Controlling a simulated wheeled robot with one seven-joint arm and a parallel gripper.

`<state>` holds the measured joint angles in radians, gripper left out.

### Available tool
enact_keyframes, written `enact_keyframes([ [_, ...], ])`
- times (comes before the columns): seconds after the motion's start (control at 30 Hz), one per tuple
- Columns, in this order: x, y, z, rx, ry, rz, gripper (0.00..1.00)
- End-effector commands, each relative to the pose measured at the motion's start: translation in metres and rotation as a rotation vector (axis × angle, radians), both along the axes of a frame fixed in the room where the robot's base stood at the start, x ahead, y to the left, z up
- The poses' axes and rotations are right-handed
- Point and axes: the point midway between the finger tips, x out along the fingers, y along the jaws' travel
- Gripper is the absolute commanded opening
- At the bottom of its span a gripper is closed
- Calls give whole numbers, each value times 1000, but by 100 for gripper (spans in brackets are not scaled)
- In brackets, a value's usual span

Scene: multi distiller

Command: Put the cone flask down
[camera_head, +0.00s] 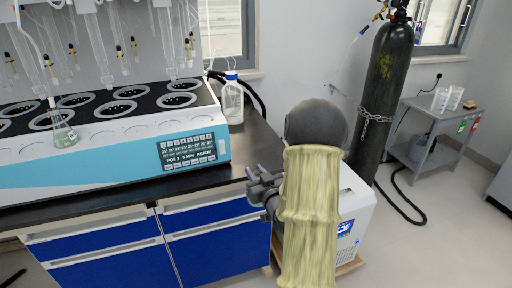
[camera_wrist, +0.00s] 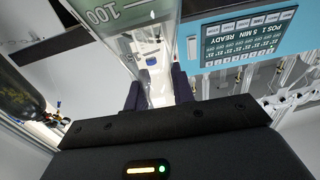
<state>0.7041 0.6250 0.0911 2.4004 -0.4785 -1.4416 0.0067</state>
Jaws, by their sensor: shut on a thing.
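My gripper (camera_head: 258,180) is in front of the bench's right end, at about the height of the worktop. In the wrist view its two dark fingers (camera_wrist: 157,92) are shut on the clear glass neck of the cone flask (camera_wrist: 125,12). The flask's wide part shows at the top edge, with a green tint and a "100" mark; the rest is cut off. In the head view I cannot make out the held flask.
The distiller (camera_head: 190,150) fills most of the black worktop (camera_head: 250,147); its panel reads READY. A blue-capped bottle (camera_head: 232,100) stands at its right end. Bare worktop lies right of the distiller. A white floor unit (camera_head: 352,215), a chained gas cylinder (camera_head: 385,95) and a grey cart (camera_head: 440,120) stand right.

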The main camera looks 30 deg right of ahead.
Motion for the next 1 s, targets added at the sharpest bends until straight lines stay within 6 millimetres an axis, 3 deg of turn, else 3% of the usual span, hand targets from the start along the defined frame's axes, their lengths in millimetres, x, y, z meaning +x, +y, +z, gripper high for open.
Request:
enact_keyframes([
  [0.03,2,-11,17,-9,-10,-10,0],
  [0.2,8,-46,63,-8,-9,-33,0],
  [0.37,12,-71,96,-5,-5,-51,0],
  [0.7,18,-104,139,-3,-3,-73,0],
  [0.93,21,-120,159,-2,-2,-83,0],
  [1.0,21,-119,157,0,0,-81,0],
])
